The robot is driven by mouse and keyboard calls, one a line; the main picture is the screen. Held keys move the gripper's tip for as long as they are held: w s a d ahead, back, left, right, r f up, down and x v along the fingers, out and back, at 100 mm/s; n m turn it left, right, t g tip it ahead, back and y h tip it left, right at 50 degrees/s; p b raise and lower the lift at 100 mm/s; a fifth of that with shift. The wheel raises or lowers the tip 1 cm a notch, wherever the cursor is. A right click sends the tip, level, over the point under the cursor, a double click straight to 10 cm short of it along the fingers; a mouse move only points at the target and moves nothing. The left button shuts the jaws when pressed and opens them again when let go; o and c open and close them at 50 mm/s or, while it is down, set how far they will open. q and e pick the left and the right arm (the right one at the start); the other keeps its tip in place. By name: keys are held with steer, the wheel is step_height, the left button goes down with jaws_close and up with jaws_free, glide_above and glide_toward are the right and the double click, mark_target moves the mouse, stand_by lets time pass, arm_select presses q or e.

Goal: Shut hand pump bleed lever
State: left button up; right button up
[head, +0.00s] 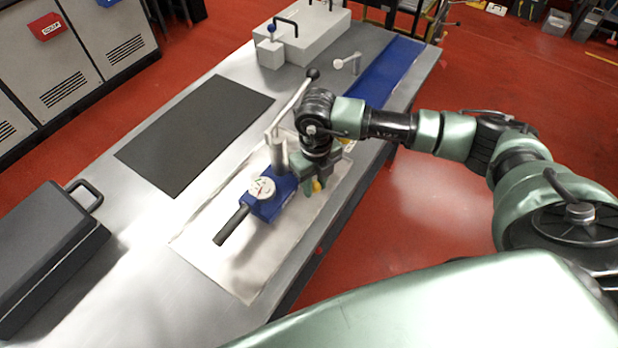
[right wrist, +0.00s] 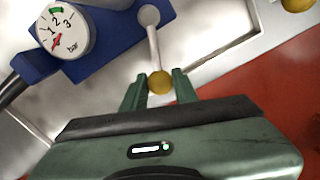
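The hand pump is a blue block (head: 265,205) with a round white gauge (head: 262,189) and a black grip, on a pale sheet on the bench. Its gauge also shows in the right wrist view (right wrist: 64,30). The bleed lever (right wrist: 154,45) is a thin silver arm with a yellow ball knob (right wrist: 160,82), pointing out from the pump's side. My right gripper (right wrist: 160,78) has a finger on each side of the knob, with no clear gap. In the head view my right gripper (head: 310,190) is beside the pump and partly hides the lever. My left gripper is not in view.
A long silver pump handle (head: 292,103) with a black knob rises close to my right wrist. A black mat (head: 195,135), a black case (head: 45,255) and a white box (head: 305,32) are on the bench. Another yellow knob (right wrist: 295,4) is at the wrist view's upper right.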

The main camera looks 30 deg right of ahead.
jaws_close()
steer(key=shift+w+d+f+n+b, duration=0.1)
steer(key=shift+w+d+n+b, duration=0.05)
steer(key=shift+d+n+b, duration=0.45)
steer(key=shift+w+d+n+b, duration=0.1)
steer(key=shift+d+n+b, duration=0.15)
steer(key=shift+n, duration=0.35)
steer(key=shift+w+d+n+b, duration=0.1)
steer(key=shift+d+n+b, duration=0.1)
steer(key=shift+n+b, duration=0.25)
steer(key=shift+w+d+n+b, duration=0.25)
steer(key=shift+d+n+b, duration=0.3)
steer(key=shift+n, duration=0.3)
